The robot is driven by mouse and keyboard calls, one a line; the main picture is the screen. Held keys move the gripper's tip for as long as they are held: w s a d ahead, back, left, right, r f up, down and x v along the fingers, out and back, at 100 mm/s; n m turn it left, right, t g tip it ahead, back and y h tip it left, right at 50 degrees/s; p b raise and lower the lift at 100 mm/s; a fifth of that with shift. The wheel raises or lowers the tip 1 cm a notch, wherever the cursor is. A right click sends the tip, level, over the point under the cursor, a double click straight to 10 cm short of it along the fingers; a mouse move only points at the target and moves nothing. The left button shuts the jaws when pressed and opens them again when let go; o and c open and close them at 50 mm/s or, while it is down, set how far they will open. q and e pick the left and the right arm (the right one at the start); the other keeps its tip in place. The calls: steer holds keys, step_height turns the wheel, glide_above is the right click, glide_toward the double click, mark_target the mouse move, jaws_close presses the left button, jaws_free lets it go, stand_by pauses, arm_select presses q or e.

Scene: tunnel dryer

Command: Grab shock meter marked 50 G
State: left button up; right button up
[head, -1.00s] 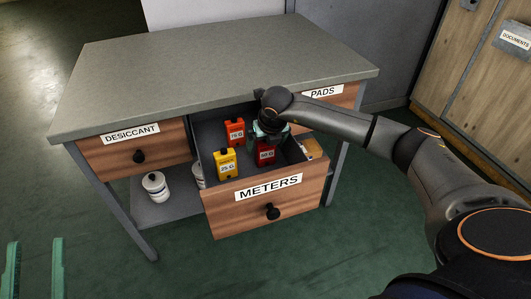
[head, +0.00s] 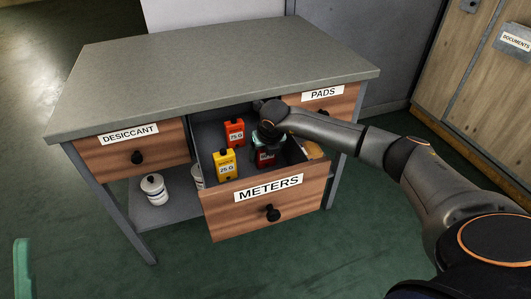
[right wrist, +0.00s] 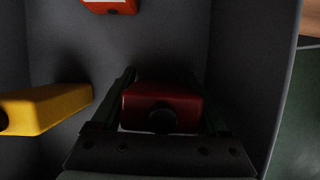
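The METERS drawer (head: 222,226) is pulled out of the desk. Inside are a yellow meter (head: 224,163) marked 25 G, an orange-red meter (head: 235,133) behind it, and a dark red meter (head: 264,159) at the right. The dark red one's label, partly covered now, seems to read 50 G. My right gripper (head: 266,143) is down over the dark red meter. In the right wrist view its fingers (right wrist: 165,100) stand on both sides of that meter (right wrist: 163,97); whether they press on it is unclear. One green finger of my left gripper (head: 22,268) shows at lower left.
The drawer walls are close around my right gripper. The grey desk top (head: 210,80) overhangs the drawer's back. White containers (head: 154,188) stand on the lower shelf. Closed DESICCANT and PADS drawers flank it.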

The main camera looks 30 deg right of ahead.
steer(key=c, duration=1)
